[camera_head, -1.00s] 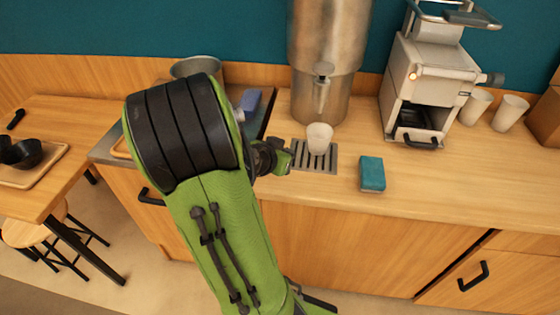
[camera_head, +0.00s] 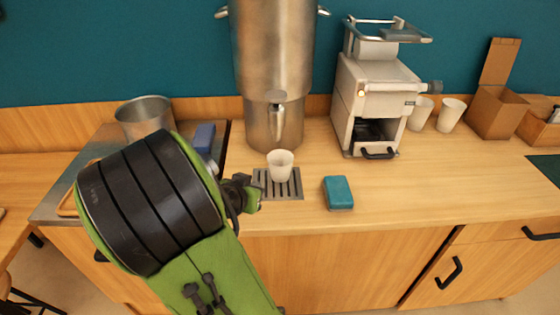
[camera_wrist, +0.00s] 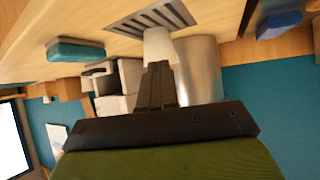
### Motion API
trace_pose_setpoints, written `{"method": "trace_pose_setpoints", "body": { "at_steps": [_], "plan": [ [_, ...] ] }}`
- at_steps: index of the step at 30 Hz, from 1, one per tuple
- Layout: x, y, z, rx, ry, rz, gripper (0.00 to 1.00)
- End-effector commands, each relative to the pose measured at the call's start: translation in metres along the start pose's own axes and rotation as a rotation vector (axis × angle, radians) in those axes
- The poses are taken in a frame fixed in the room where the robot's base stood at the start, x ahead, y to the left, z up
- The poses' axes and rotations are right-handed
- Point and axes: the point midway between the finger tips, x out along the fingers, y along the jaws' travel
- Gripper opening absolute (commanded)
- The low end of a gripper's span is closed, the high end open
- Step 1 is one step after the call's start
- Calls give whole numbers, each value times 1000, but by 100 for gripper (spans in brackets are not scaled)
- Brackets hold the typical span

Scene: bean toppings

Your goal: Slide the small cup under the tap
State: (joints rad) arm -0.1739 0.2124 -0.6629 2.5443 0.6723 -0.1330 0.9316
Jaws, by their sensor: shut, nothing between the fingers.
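The small white cup (camera_head: 280,165) stands upright on the slotted drip grate (camera_head: 263,192). The tap (camera_head: 278,116) on the tall metal urn (camera_head: 270,60) is above and behind it in the head view; I cannot tell whether the cup is exactly below the spout. My gripper (camera_head: 255,194) is just left of and in front of the cup, low over the grate's left side. In the wrist view my gripper (camera_wrist: 157,72) is shut and empty, its fingertips pointing at the cup (camera_wrist: 158,43) and partly overlapping it. I cannot tell whether they touch.
A teal sponge (camera_head: 338,192) lies right of the grate. A coffee machine (camera_head: 378,95) and two more cups (camera_head: 451,114) stand behind at right. A metal pot (camera_head: 145,118) and a blue block (camera_head: 204,137) are at left. The right front counter is clear.

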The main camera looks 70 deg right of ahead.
Motion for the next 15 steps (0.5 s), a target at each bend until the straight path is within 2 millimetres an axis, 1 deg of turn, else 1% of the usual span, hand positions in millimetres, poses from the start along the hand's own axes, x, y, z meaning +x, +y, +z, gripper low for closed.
{"method": "trace_pose_setpoints", "body": {
  "at_steps": [1, 4, 6, 15],
  "plan": [
    [3, 3, -9, 1, 1, 11, 0],
    [17, 5, -21, 4, 1, 15, 0],
    [33, 4, -26, 11, 2, 10, 0],
    [88, 4, -61, 6, 3, 8, 0]
  ]
}}
